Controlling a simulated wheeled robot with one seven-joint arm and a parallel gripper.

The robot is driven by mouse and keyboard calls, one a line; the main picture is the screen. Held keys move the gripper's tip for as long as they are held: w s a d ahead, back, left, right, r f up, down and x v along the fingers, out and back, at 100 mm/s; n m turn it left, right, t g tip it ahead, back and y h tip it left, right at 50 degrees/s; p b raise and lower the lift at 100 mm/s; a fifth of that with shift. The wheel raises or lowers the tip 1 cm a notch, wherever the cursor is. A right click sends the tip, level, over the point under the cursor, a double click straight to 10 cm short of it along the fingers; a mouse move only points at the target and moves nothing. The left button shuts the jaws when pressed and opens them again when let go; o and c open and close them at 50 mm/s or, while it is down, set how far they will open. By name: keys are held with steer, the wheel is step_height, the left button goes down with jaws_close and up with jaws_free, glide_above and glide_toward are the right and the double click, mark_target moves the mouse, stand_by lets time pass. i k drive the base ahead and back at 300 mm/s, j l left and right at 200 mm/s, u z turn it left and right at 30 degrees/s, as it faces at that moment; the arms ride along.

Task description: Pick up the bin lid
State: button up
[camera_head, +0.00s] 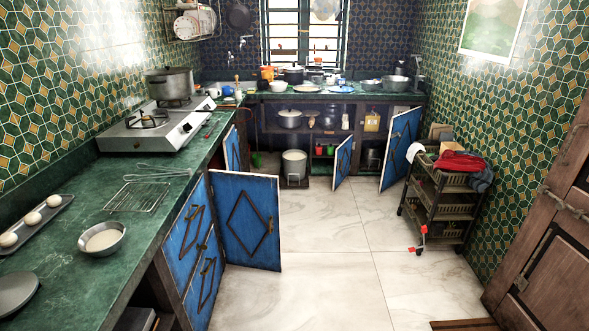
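A pale cylindrical container (294,167) that looks like a bin stands low under the far counter, between the open blue doors. Its top looks light-coloured, but it is too small and far off to tell whether that is a separate lid. A grey round disc (15,292), like a lid or pan, lies on the left counter at the lower left, partly cut off by the frame edge. I cannot tell whether it is the bin lid. My gripper is not in view.
The green left counter (75,270) holds a bowl (102,239), a wire rack (138,197) and a stove (160,127). An open blue door (245,218) juts over the floor. A dark cart (440,205) stands right. The tiled floor (320,270) between is clear.

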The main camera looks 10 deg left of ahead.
mark_target(341, 88)
steer(key=i+j, duration=0.1)
steer(key=i, duration=2.55)
steer(key=i+u, duration=0.15)
steer(key=i, duration=0.45)
steer(key=i+l+u, duration=0.2)
steer(key=i, duration=0.4)
steer(key=i+l+u, duration=0.15)
steer(key=i, duration=0.5)
steer(key=i+u, duration=0.15)
steer(key=i, duration=0.35)
steer(key=i+u, duration=0.2)
steer(key=i, duration=0.3)
steer(key=i+l+u, duration=0.15)
steer(key=i, duration=0.35)
steer(key=i+l+u, duration=0.15)
steer(key=i, duration=0.3)
steer(key=i+l+u, duration=0.15)
steer(key=i+l, duration=0.2)
steer(key=i, duration=0.15)
steer(key=i+l, duration=0.2)
